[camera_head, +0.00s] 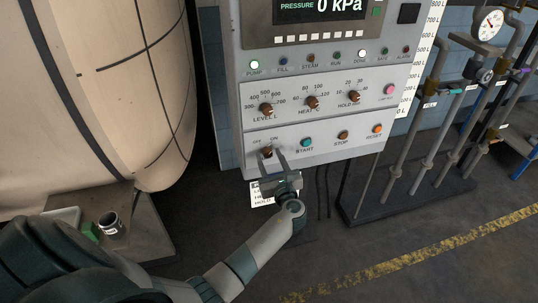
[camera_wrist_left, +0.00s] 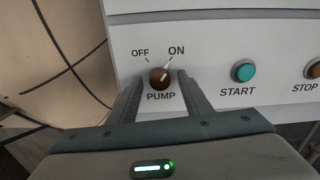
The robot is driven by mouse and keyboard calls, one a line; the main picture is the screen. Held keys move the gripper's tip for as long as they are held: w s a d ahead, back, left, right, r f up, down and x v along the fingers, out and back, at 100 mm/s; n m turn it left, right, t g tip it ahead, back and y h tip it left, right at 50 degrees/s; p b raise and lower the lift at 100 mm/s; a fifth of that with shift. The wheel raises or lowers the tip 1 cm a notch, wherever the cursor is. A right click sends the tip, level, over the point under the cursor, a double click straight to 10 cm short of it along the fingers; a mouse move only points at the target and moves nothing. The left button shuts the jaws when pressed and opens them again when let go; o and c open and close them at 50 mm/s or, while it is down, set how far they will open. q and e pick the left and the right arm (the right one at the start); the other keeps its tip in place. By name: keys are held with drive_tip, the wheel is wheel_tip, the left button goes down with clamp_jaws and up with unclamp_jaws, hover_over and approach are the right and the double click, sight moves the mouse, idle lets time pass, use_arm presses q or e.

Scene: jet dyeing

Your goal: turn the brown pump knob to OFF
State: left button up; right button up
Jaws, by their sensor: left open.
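The brown pump knob (camera_head: 266,152) sits at the lower left of the control panel, under the OFF and ON marks. In the left wrist view the knob (camera_wrist_left: 160,78) has a pale pointer line aimed up and right, toward ON. My left gripper (camera_head: 270,158) is open at the panel, with one finger on either side of the knob. In the left wrist view the fingers (camera_wrist_left: 160,88) flank the knob with gaps visible beside it. The PUMP lamp (camera_head: 254,64) glows. My right gripper is not in view.
A teal START button (camera_head: 306,142), a STOP button (camera_head: 343,135) and an orange button (camera_head: 377,129) lie right of the knob. The LEVEL knob (camera_head: 266,107) is above. A large cream vessel (camera_head: 110,90) stands left; pipes (camera_head: 440,120) stand right.

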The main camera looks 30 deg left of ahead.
use_arm(q)
drive_tip(key=shift+w+a, duration=0.3)
drive_tip(key=shift+a, duration=0.1)
drive_tip(key=c, duration=1.1)
drive_tip(key=shift+o, duration=0.2)
